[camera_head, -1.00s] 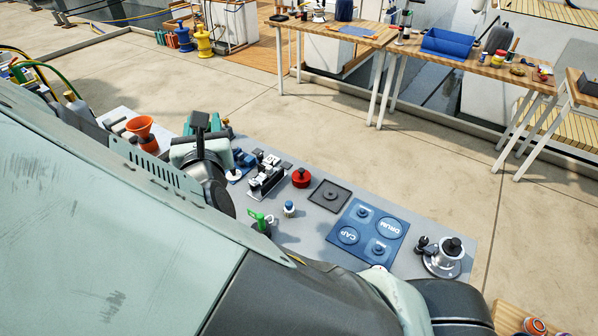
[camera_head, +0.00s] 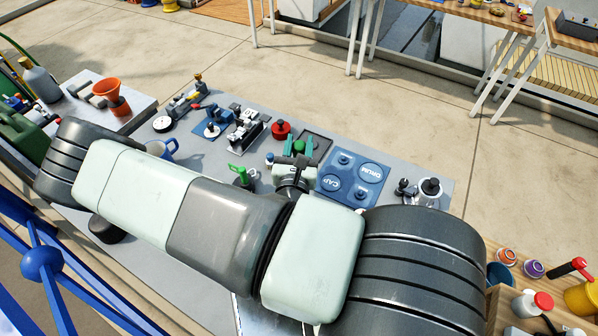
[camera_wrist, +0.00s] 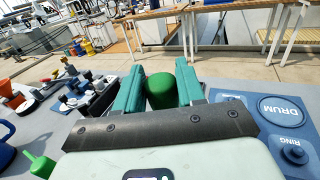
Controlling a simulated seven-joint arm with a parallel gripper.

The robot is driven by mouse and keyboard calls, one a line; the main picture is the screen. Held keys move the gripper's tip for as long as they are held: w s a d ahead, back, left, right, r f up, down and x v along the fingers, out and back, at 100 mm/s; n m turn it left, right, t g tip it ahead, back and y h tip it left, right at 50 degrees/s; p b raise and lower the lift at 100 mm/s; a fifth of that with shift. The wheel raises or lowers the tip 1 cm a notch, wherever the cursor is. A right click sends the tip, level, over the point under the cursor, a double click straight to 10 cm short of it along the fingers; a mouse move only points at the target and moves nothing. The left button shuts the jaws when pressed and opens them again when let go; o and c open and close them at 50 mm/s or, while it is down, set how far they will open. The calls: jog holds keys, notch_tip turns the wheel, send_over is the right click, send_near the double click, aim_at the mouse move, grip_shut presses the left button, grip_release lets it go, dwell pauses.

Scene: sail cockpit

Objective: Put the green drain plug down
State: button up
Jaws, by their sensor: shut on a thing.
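My gripper (camera_head: 299,146) is over the grey bench, by the square dark tray (camera_head: 322,139). Its teal fingers are shut on the green drain plug, a rounded green cylinder between them in the wrist view (camera_wrist: 160,90). The plug's lower end and any contact with the tray or bench are hidden. In the wrist view my gripper (camera_wrist: 160,78) covers the tray.
A blue mat (camera_head: 351,173) marked DRUM and CAP lies right of my gripper. A red knobbed piece (camera_head: 281,129) stands just behind it. A green-handled item (camera_head: 241,174) stands to the left. A metal fitting (camera_head: 429,188) stands at the bench's right end.

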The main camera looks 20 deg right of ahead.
notch_tip(320, 180, down, 8)
jog(key=shift+f, duration=0.1)
dwell(0.4)
jog(key=o, duration=1)
jog(key=shift+o, duration=0.2)
